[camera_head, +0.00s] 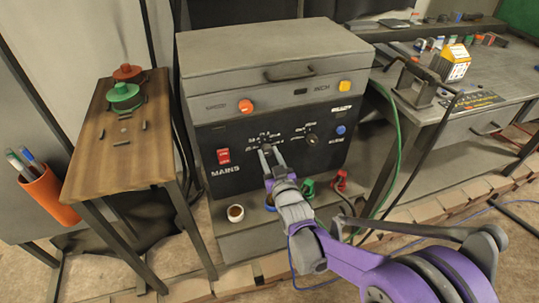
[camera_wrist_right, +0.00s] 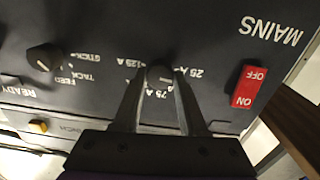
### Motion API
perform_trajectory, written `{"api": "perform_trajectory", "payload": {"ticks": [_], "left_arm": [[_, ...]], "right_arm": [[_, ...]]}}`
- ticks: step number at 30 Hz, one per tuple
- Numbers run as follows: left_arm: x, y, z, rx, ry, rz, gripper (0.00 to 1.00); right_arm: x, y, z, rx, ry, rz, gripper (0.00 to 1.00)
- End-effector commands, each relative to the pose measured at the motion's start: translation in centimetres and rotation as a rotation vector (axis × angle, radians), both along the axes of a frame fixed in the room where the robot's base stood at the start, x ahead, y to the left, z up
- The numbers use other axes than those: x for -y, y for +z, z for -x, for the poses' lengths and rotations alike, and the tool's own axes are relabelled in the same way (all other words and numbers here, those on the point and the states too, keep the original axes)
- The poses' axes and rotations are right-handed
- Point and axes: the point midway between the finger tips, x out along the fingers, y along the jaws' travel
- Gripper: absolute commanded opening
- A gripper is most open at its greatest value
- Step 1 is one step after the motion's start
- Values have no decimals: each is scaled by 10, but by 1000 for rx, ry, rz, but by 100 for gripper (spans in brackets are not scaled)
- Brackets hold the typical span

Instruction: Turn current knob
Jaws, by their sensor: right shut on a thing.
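The current knob (camera_wrist_right: 160,75) is a round dark knob on the machine's black front panel, with amp marks such as 25 A, 75 A and 125 A around it. My right gripper (camera_head: 268,153) reaches up to the panel of the grey machine (camera_head: 275,90). In the wrist view, which is upside down, its two fingers (camera_wrist_right: 161,82) are shut on the knob, one on each side. In the head view the fingertips largely hide the knob. My left gripper is in neither view.
A red MAINS switch (camera_head: 223,156) is beside the knob, and a mode knob (camera_head: 311,137) is on its other side. An orange button (camera_head: 245,106) sits above. A green cable (camera_head: 393,140) hangs at right. A wooden-topped table (camera_head: 119,160) stands left.

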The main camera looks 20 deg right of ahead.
Motion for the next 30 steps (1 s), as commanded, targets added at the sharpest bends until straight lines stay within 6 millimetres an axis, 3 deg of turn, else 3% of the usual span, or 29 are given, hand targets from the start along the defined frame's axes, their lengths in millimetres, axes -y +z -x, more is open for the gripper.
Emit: {"api": "perform_trajectory", "payload": {"ticks": [18,30], "left_arm": [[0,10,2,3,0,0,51],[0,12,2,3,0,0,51]], "right_arm": [[1,1,0,-17,0,-486,0],[1,0,0,-23,-1,-664,0]]}}
